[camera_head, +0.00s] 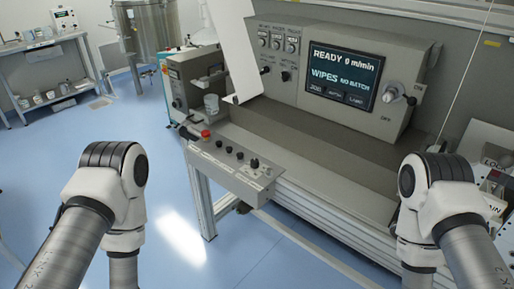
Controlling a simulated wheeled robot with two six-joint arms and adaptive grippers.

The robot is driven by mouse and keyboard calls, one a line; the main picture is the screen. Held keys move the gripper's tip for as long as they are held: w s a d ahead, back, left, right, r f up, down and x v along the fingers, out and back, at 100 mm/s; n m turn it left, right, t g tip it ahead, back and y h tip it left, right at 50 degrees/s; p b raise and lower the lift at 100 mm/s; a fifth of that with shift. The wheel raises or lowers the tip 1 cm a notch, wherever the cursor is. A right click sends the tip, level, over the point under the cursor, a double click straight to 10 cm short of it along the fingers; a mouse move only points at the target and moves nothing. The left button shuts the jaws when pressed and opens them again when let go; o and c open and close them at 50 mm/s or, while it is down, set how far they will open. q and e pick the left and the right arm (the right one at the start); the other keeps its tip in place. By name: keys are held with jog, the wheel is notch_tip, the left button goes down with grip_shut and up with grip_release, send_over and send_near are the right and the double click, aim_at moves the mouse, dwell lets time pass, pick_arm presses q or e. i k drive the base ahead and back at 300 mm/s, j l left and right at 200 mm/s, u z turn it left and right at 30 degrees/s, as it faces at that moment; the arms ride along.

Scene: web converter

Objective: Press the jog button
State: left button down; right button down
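The web converter's grey console (340,75) stands at the centre and right. Its lit screen (344,76) reads "READY 0 m/min" and "WIPES NO BATCH", with small boxes below whose text is hard to read. A lower control panel (232,166) juts out at the front left with a red button (206,134) and several small dark buttons and knobs (240,155). I cannot tell which control is the jog button, as the labels are too small. My two arms show at the lower left and lower right; neither gripper is in view.
A white web sheet (233,50) hangs in front of the console's left side. A rotary switch (391,94) marked ON/OFF sits right of the screen. A labelled box (492,160) stands at the right edge. Blue floor (175,220) is open at the left.

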aim_at(229, 149)
jog(key=i+j+z, duration=0.15)
jog(key=z, duration=0.15)
jog(key=i+j+z, duration=0.25)
jog(key=j, duration=0.15)
jog(key=j+z, duration=0.3)
jog(key=i+j+z, duration=0.1)
jog(key=j+z, duration=0.15)
jog(key=i+j, duration=0.1)
jog(key=j, duration=0.75)
jog(key=i+j+z, duration=0.1)
jog(key=j, duration=0.35)
